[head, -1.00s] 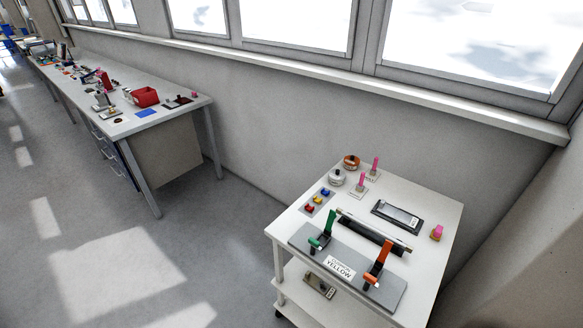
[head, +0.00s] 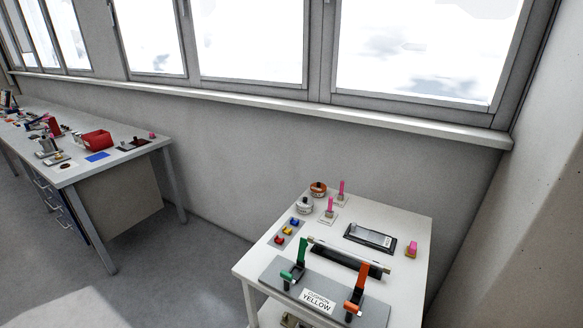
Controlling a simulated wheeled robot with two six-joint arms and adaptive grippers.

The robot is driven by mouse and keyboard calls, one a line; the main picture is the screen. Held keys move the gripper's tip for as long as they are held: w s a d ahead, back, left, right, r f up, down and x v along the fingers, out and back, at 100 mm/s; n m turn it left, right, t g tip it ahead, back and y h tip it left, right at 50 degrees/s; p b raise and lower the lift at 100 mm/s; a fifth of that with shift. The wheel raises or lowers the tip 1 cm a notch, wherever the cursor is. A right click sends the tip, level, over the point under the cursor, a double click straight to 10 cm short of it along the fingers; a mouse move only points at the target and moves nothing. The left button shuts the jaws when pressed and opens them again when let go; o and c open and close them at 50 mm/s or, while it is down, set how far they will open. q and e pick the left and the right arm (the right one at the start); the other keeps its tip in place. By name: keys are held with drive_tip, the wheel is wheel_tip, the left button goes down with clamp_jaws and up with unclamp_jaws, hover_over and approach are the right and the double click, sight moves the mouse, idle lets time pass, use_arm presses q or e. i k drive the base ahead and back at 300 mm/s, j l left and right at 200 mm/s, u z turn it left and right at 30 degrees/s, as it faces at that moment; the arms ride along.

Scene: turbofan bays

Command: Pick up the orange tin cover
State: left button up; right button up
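The orange tin cover (head: 318,189) is a small round orange piece with a dark knob on top. It sits at the back left corner of the white cart top. A similar white and grey round tin (head: 304,205) stands just in front of it. I cannot tell whether the orange cover rests on a tin body or directly on the cart. Neither of my grippers is in view.
The white cart (head: 413,262) also holds pink-topped pegs (head: 341,190), a black tray (head: 370,238), coloured small parts, and a grey plate (head: 376,314) with green and orange clamps. A long bench (head: 72,176) stands left. Open floor lies between.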

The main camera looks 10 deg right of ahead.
sight(319, 188)
drive_tip(key=i+j+u, duration=0.65)
drive_tip(key=i+j, duration=0.2)
drive_tip(key=i+j+u, duration=0.35)
drive_tip(key=i+u, duration=0.35)
drive_tip(key=i, duration=0.25)
drive_tip(key=i+z, duration=0.75)
drive_tip(key=i+j+z, duration=0.2)
drive_tip(key=z, duration=0.2)
drive_tip(key=i+l+z, duration=0.15)
drive_tip(key=z, duration=0.3)
drive_tip(key=i+z, duration=0.6)
drive_tip(key=z, duration=0.25)
drive_tip(key=i+z, duration=0.25)
drive_tip(key=z, duration=0.2)
drive_tip(key=i+j+z, duration=0.2)
drive_tip(key=z, duration=0.2)
drive_tip(key=i+j+z, duration=0.2)
drive_tip(key=z, duration=0.25)
